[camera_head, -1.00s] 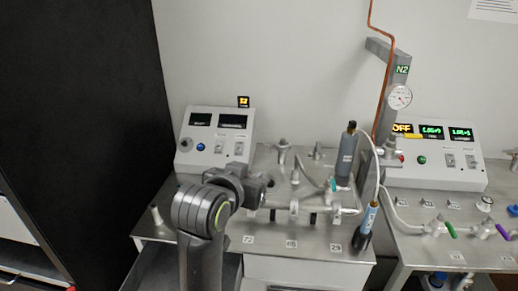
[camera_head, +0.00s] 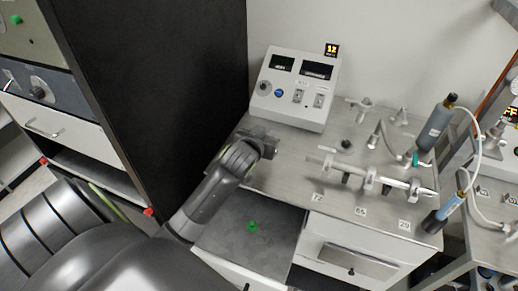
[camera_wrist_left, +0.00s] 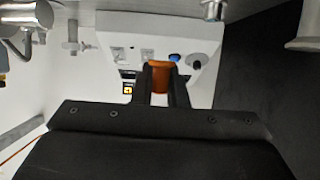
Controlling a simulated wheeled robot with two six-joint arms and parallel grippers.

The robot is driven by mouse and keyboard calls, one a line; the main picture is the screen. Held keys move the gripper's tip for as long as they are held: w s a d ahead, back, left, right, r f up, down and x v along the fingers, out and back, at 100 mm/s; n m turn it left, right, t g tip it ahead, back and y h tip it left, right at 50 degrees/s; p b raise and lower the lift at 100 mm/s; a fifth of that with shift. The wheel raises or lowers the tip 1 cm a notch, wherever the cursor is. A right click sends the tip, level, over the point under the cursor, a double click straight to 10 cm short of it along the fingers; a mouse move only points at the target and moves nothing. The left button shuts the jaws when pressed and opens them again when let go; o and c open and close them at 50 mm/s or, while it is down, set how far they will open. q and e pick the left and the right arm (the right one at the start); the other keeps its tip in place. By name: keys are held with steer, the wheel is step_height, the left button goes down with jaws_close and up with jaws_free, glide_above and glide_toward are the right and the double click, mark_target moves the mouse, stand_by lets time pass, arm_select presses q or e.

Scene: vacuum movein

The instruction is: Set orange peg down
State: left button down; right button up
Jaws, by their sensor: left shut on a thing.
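An orange peg (camera_wrist_left: 160,76) shows in the left wrist view, clamped upright between the two dark fingers of my left gripper (camera_wrist_left: 161,90). In the head view my left gripper (camera_head: 268,146) is over the left part of the grey bench top (camera_head: 275,185), in front of the white control box and left of the glass and metal manifold (camera_head: 360,177). The peg cannot be made out in the head view, where the gripper hides it. I cannot tell whether it touches the bench. My right gripper is not in view.
The control box (camera_head: 297,88) stands at the back of the bench. A tall black cabinet side (camera_head: 165,80) rises at the left. A green piece (camera_head: 252,226) lies on a dark lower surface (camera_head: 222,236) in front. Some bench top left of the manifold is bare.

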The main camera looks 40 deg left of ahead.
arm_select(q)
step_height(320, 180, down, 4)
steer(key=shift+d+f, duration=0.15)
steer(key=shift+f, duration=2.35)
steer(key=c, duration=1.4)
jaws_free()
steer(key=shift+c, duration=0.2)
steer(key=shift+r, duration=0.15)
